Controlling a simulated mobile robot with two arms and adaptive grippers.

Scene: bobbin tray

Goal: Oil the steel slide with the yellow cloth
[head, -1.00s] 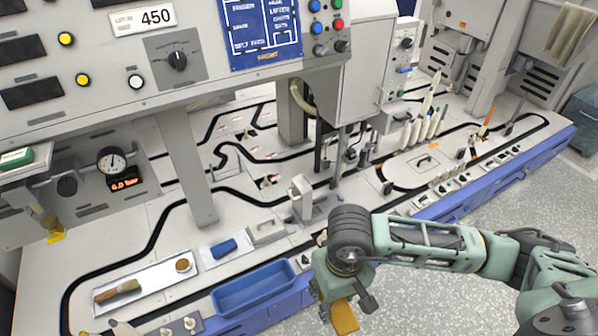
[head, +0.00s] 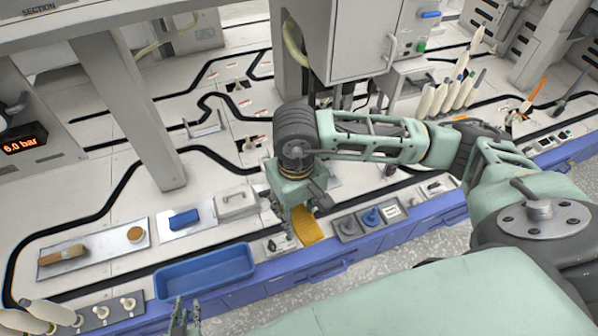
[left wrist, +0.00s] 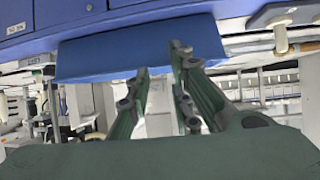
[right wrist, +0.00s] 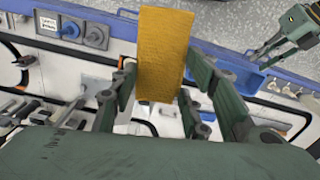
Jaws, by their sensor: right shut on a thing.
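The yellow cloth (head: 306,227) hangs from my right gripper (head: 297,203), over the front edge of the bench. In the right wrist view the cloth (right wrist: 163,55) stands out between the fingers of the right gripper (right wrist: 157,92), which is shut on it. I cannot tell for certain which metal part is the steel slide; the right arm and gripper cover part of the bench there. My left gripper (head: 184,318) is low in the head view, in front of the bench near the blue tray. In the left wrist view the left gripper (left wrist: 160,75) is open and empty.
The blue tray (head: 165,289) sits at the bench's front edge. Behind it are a metal tray (head: 48,272) with a brush, a blue block (head: 184,218) and a grey lidded box (head: 237,203). A post (head: 140,120) and a cabinet (head: 365,45) stand over the bench.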

